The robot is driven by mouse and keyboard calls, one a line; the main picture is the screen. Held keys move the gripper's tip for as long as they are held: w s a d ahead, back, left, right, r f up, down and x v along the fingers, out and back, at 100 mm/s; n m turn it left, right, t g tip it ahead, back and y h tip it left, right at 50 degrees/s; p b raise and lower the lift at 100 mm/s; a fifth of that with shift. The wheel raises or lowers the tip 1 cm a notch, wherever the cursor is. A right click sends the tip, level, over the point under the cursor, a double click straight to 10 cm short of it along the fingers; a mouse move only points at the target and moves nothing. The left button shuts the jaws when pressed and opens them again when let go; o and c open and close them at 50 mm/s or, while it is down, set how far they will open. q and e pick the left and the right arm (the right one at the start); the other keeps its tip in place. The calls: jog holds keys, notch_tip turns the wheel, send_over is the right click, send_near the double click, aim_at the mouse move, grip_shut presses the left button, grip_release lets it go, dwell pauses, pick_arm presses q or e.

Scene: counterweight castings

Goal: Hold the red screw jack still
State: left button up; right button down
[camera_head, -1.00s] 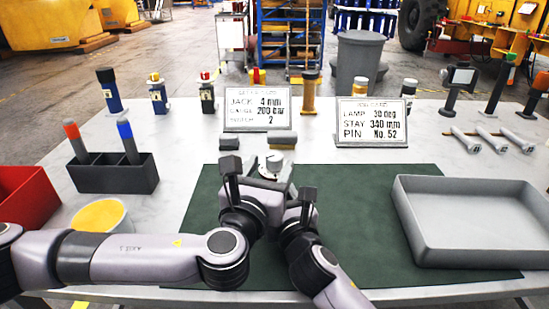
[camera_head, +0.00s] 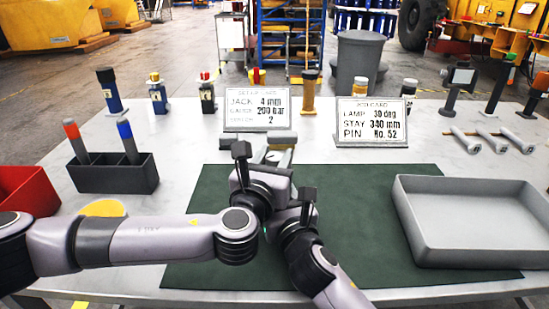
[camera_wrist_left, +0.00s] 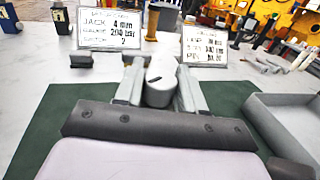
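A grey cylinder with a dark slot (camera_wrist_left: 160,80) stands between the two fingers of my left gripper (camera_wrist_left: 160,92) in the left wrist view; no red shows on it. The fingers are spread, one on each side of it, with little or no gap; contact is not clear. In the head view my left gripper (camera_head: 268,160) is over the far edge of the green mat and hides most of this cylinder. My right gripper (camera_head: 288,212) is close behind it, nearer the front, its fingers hidden. I cannot make out for certain which piece is the red screw jack.
Two cards (camera_head: 257,108) (camera_head: 372,122) stand behind the mat. Small grey blocks (camera_head: 229,143) lie before the left card. A grey tray (camera_head: 475,257) is at right; a dark holder (camera_head: 115,176) and red bin (camera_head: 28,188) are at left. The mat's right part (camera_head: 360,220) is clear.

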pick_arm(q)
jog(key=shift+w+a+m+h, duration=0.1)
jog(key=shift+m+h, duration=0.3)
jog(key=shift+h, duration=0.2)
jog(key=m+g+h, duration=0.3)
jog(key=h, duration=0.1)
jog(key=shift+h, duration=0.3)
jog(key=m+g+h, duration=0.5)
jog(key=shift+r+g, duration=0.1)
jog(key=shift+g, duration=0.2)
jog(key=m+g+h, duration=0.1)
jog(key=m+g, duration=0.1)
jog(key=g, duration=0.2)
jog(key=m+g+h, duration=0.1)
jog(key=m+g, duration=0.2)
jog(key=g, duration=0.1)
jog(key=shift+d, duration=0.2)
jog(key=shift+m+g, duration=1)
jog(key=shift+g, duration=0.2)
jog(key=shift+w+m+g, duration=0.1)
jog(key=shift+m+g, duration=0.3)
jog(key=shift+g, duration=0.2)
jog(key=shift+s+m+g, duration=0.2)
jog(key=shift+m+g, duration=0.2)
jog(key=shift+g, duration=0.4)
jog(key=o, duration=0.9)
jog(key=shift+o, duration=0.2)
